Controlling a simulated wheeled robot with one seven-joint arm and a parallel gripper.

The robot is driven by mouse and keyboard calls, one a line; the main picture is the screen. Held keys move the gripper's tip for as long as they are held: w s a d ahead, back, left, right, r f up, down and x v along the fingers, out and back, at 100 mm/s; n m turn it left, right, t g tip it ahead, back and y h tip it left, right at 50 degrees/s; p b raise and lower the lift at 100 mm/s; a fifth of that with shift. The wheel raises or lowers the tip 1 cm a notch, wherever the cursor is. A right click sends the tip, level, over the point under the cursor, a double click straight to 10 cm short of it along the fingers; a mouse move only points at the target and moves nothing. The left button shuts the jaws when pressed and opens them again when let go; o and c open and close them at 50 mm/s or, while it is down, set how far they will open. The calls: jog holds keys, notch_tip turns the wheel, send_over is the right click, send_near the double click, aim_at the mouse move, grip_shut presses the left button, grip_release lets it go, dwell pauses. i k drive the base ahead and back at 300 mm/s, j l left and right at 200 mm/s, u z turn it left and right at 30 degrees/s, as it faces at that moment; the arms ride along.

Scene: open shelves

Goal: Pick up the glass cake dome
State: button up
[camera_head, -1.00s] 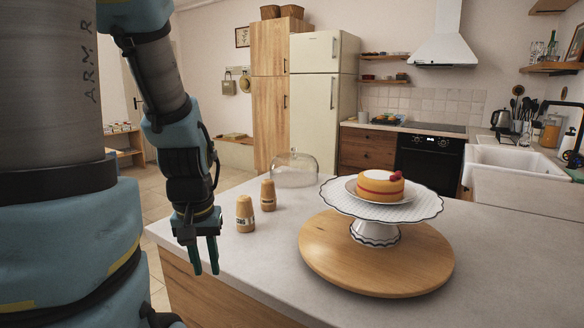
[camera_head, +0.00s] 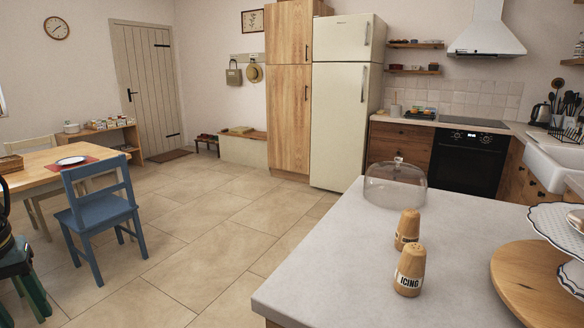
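The glass cake dome (camera_head: 395,186) is clear, with a rounded top and a small knob. It stands upright near the far left edge of the pale countertop (camera_head: 340,245), behind two wooden shakers. My gripper (camera_head: 24,300) shows only partly at the lower left edge of the picture, its green fingers pointing down and apart. It looks open and empty, far to the left of the dome and clear of the counter.
Two wooden shakers, one at the back (camera_head: 407,228) and one labelled ICING (camera_head: 409,270), stand in front of the dome. A round wooden board (camera_head: 535,285) and scalloped cake stand (camera_head: 562,232) are at right. A blue chair (camera_head: 103,215) stands on the left. Open floor lies between.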

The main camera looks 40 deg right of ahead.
aim_at(397, 185)
jog(key=i+j, duration=0.15)
jog(key=i, duration=0.4)
jog(key=i+j, duration=0.15)
jog(key=i, duration=0.4)
jog(key=i+l+z, duration=0.15)
jog(key=i+z, duration=0.15)
jog(key=z, duration=0.15)
jog(key=i+z, duration=0.3)
jog(key=z, duration=0.15)
jog(key=i+z, duration=0.3)
jog(key=z, duration=0.15)
jog(key=i+j+z, duration=0.25)
jog(key=z, duration=0.2)
